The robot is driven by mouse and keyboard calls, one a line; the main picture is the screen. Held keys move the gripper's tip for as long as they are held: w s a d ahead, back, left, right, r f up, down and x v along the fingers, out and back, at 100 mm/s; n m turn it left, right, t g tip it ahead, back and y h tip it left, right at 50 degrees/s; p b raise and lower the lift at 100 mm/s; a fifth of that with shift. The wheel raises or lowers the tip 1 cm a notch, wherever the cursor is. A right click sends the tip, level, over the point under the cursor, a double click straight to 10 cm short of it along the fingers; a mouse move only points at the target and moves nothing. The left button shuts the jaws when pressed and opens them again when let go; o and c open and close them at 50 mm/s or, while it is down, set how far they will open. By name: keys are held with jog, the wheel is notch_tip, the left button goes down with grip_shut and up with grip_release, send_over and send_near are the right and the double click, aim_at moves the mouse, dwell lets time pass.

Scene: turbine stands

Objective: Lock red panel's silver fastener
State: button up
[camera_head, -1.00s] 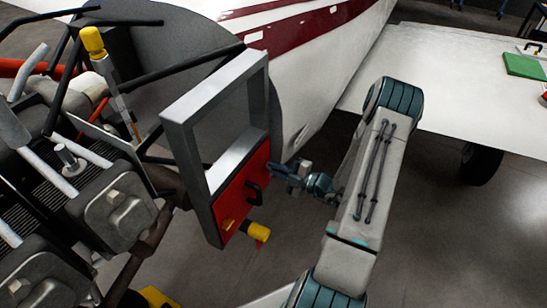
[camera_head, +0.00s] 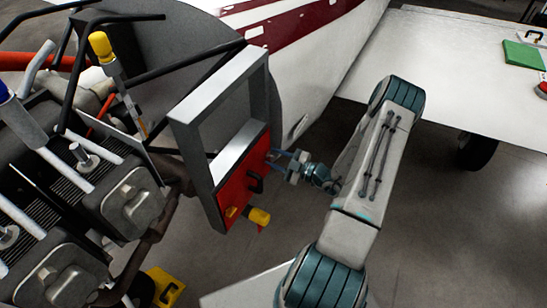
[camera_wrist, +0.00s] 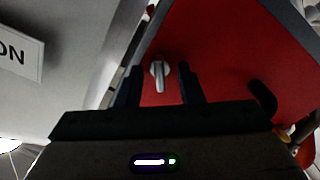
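The red panel (camera_head: 240,185) fills the lower part of a grey frame (camera_head: 213,85) beside the engine. It also fills much of the wrist view (camera_wrist: 225,50). Its silver fastener (camera_wrist: 159,75) shows in the wrist view as a small knob with a lever pointing down the picture. My gripper (camera_wrist: 159,88) faces the panel with its two dark fingers apart, one on each side of the fastener. I see gaps between the fingers and the lever. In the head view my gripper (camera_head: 280,160) is at the panel's upper right edge, and the fastener is not distinguishable there.
A black handle (camera_wrist: 263,98) is on the panel, right of the gripper in the wrist view. A yellow-capped part (camera_head: 258,216) sticks out at the panel's lower edge. The engine (camera_head: 125,200) is close on the left. A white wing (camera_head: 440,80) lies to the right.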

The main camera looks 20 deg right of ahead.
aim_at(273, 157)
jog(key=shift+o, duration=0.8)
jog(key=v, duration=0.5)
jog(key=shift+c, duration=0.2)
